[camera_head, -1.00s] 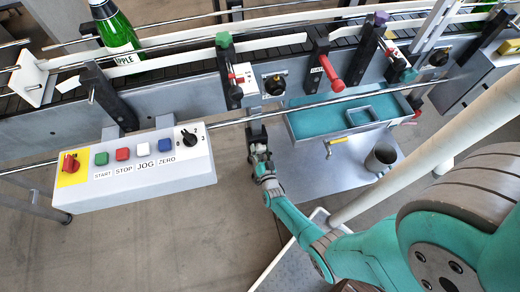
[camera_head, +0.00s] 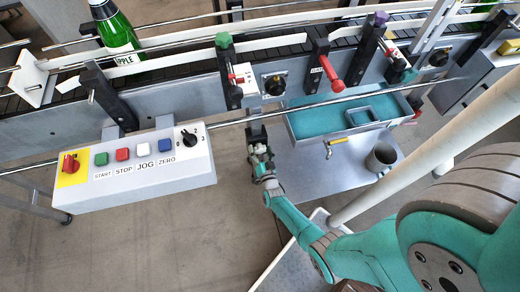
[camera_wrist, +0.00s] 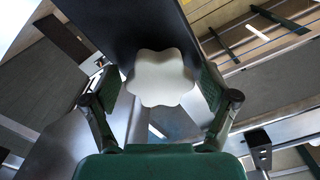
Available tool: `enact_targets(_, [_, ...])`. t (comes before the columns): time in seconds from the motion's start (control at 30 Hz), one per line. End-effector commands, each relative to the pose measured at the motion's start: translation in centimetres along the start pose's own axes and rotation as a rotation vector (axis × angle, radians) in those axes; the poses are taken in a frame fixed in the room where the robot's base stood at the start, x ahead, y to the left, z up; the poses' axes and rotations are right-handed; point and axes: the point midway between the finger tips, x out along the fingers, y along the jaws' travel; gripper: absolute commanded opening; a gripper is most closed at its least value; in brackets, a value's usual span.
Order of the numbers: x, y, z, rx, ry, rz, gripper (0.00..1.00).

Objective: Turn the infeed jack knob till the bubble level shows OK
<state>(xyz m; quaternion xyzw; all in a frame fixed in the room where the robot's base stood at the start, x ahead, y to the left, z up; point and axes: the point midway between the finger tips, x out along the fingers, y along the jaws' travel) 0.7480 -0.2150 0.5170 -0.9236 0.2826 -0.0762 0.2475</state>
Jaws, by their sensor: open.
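The infeed jack knob is a white, lobed knob (camera_wrist: 160,78) in the middle of the wrist view, below a dark post (camera_wrist: 125,28). My gripper (camera_wrist: 160,92) is open, with one finger on the left of the knob and one on the right. I cannot tell whether the finger pads touch it. In the head view my gripper (camera_head: 262,158) is low under the conveyor's front rail, at the foot of a short dark post (camera_head: 256,132); the knob is hard to make out there. I cannot pick out the bubble level or its reading.
A control box (camera_head: 135,170) with several buttons hangs left of my gripper. A teal tray (camera_head: 310,123) with a yellow-handled tap (camera_head: 328,149) and a grey mug (camera_head: 380,157) are to the right. A green bottle (camera_head: 117,28) stands on the conveyor. The front rail (camera_head: 330,102) passes above my gripper.

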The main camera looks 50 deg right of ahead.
Motion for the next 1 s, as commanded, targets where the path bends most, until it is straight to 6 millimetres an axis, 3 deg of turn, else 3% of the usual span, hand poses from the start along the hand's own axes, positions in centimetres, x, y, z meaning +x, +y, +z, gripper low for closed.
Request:
enact_targets(0.27, [-1.6, 0.1, 0.1, 0.0, -0.003, 0.001, 0.85])
enact_targets(0.7, [-9.7, -0.1, 0.1, -0.001, -0.003, -0.003, 0.85])
enact_targets(1.0, [-11.9, -0.1, 0.0, 0.0, 0.0, -0.001, 0.85])
